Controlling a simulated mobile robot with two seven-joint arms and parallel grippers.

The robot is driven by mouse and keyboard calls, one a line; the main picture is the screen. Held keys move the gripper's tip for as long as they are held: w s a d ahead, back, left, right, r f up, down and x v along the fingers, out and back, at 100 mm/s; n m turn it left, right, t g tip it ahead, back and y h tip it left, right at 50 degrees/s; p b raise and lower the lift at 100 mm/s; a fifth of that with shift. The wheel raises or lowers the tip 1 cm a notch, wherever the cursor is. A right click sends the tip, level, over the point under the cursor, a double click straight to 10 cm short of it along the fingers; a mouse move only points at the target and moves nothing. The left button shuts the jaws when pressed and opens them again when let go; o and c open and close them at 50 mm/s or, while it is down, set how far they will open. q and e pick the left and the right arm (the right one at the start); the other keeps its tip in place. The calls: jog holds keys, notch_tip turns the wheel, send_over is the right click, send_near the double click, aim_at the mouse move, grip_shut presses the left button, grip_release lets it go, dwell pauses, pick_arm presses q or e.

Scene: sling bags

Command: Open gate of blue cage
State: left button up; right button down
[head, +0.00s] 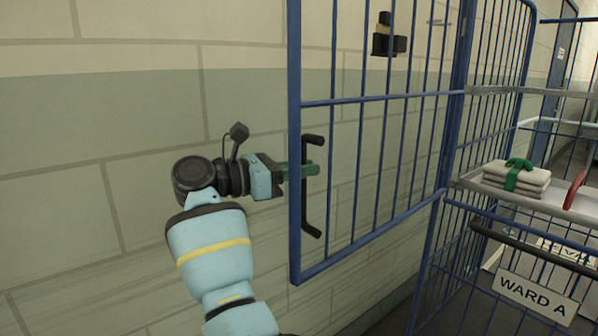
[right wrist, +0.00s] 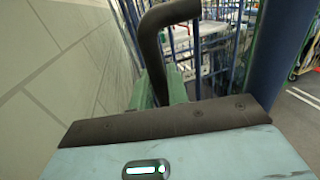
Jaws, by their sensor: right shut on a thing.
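The gate (head: 380,98) of the blue cage (head: 432,262) is a panel of blue bars. It stands swung out to the left of the cage, close to the wall. A black bar handle (head: 305,208) is on the gate near its free edge. My right gripper (head: 312,171) reaches in from the left at the gate's edge, its green fingers shut on the handle. In the right wrist view, the handle (right wrist: 150,50) rises between the fingers (right wrist: 164,88). My left gripper is in neither view.
A tiled wall (head: 100,130) runs close behind the gate. The cage has a shelf (head: 560,205) bearing folded cloths (head: 515,180) with a green strap. A "WARD A" sign (head: 537,296) hangs at the front. A black wall fixture (head: 388,42) is behind the gate's bars.

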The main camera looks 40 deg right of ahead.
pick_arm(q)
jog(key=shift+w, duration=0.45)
pick_arm(e)
jog(key=shift+w+d, duration=0.1)
jog(key=shift+w, duration=0.4)
jog(key=c, duration=1.4)
grip_release()
jog(key=shift+c, duration=0.2)
pick_arm(q)
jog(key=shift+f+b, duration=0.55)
jog(key=shift+b, duration=0.05)
pick_arm(e)
jog(key=v, duration=0.7)
jog(key=shift+a, duration=0.4)
